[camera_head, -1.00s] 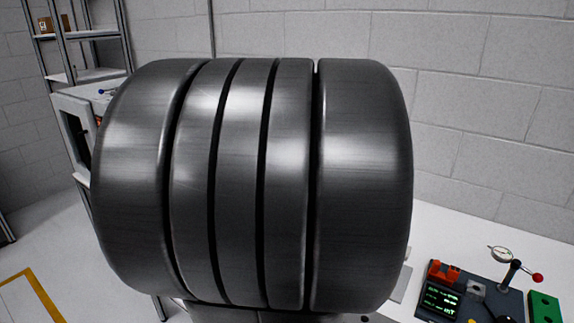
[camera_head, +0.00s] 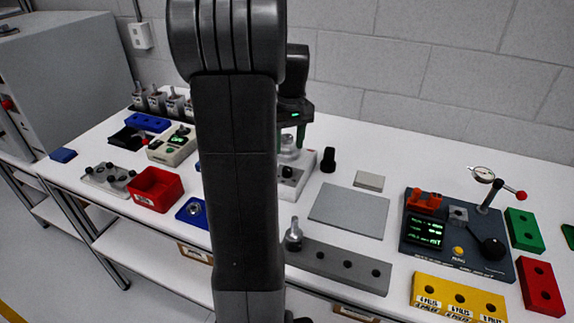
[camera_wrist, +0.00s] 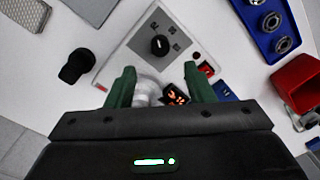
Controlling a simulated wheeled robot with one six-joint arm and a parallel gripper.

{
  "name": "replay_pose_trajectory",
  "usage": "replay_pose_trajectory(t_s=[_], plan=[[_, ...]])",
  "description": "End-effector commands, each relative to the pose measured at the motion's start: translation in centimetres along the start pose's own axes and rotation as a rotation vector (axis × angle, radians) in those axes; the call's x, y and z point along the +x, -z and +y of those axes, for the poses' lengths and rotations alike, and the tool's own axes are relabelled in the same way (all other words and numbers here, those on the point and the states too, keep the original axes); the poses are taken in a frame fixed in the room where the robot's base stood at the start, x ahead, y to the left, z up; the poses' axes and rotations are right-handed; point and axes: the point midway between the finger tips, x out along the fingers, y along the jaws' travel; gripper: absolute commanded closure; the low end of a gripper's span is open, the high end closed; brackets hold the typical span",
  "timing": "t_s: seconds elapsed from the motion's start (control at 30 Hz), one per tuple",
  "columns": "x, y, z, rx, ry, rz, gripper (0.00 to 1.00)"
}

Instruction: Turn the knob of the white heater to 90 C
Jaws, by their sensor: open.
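The white heater (camera_head: 304,183) stands on the bench, partly hidden behind my arm in the head view. The wrist view shows its white panel (camera_wrist: 180,22) with a round black knob (camera_wrist: 160,45), its pointer too small to read. A red switch (camera_wrist: 206,68) and a display (camera_wrist: 177,95) with red digits sit below the knob there; the digits are unreadable. A round metallic part (camera_wrist: 147,91) shows between my fingers. My gripper (camera_wrist: 160,82) is open, its green fingers apart, not around the knob. In the head view my gripper (camera_head: 291,138) is over the heater's back part.
A red bin (camera_head: 157,190) and blue tray (camera_head: 190,212) lie left. A dial-gauge station (camera_head: 450,245) and a yellow block (camera_head: 455,296) are at right.

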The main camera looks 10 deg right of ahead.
Motion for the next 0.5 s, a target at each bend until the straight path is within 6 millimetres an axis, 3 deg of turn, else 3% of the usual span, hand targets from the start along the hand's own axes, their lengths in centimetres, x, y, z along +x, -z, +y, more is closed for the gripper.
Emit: replay_pose_trajectory(t_s=[0.2,0.5], plan=[[4.6,-0.1,0.0,0.000,0.002,-0.004,0.52],[7.7,0.0,0.0,0.000,0.000,0.000,0.52]])
